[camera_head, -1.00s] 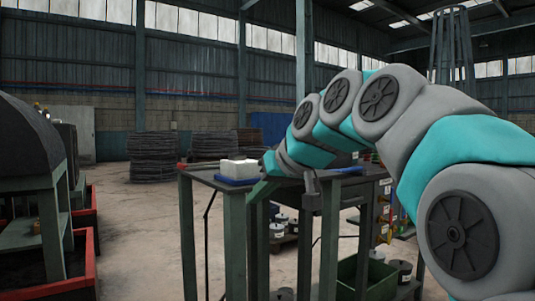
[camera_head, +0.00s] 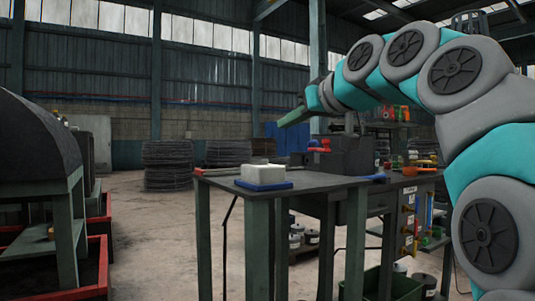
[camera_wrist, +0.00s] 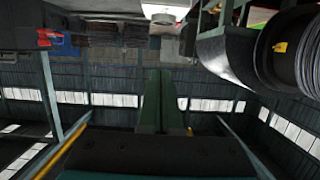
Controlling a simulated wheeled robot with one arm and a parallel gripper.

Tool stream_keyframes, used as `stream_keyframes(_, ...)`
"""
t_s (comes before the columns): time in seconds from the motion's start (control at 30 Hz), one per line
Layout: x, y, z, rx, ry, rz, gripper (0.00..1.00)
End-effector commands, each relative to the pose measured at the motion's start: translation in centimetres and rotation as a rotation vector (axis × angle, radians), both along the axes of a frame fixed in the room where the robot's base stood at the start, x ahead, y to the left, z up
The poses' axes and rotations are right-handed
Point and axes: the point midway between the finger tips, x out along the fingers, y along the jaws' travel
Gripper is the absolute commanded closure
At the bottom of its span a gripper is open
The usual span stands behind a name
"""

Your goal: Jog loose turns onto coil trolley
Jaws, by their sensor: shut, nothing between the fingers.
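My gripper (camera_head: 292,117) is raised above the bench in the head view, pointing left, with its green fingers together and nothing between them. The shut fingers also show in the middle of the wrist view (camera_wrist: 158,100). A large dark drum or spool (camera_wrist: 262,55) stands at the right edge of the wrist view, with dark turns on it and a yellow tag (camera_wrist: 280,47). My gripper is apart from it. I cannot tell whether this is the capstan drum or a loaded coil. I cannot make out a coil trolley for certain in either view.
A dark bench (camera_head: 222,182) carries a white block (camera_head: 263,174) on a blue base and a dark box (camera_head: 350,157) beside a red part (camera_head: 319,146). Stacked wire coils (camera_head: 168,165) stand behind. A hooded dark unit (camera_head: 35,140) is at left. Floor between is open.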

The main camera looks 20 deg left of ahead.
Motion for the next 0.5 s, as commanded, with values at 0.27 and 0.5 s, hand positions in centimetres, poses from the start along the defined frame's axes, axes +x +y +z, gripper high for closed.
stream_keyframes(0.27,0.6,0.6,-0.3,0.000,0.003,0.000,1.00)
stream_keyframes(0.5,2.6,3.0,-1.1,-0.002,0.003,0.000,1.00)
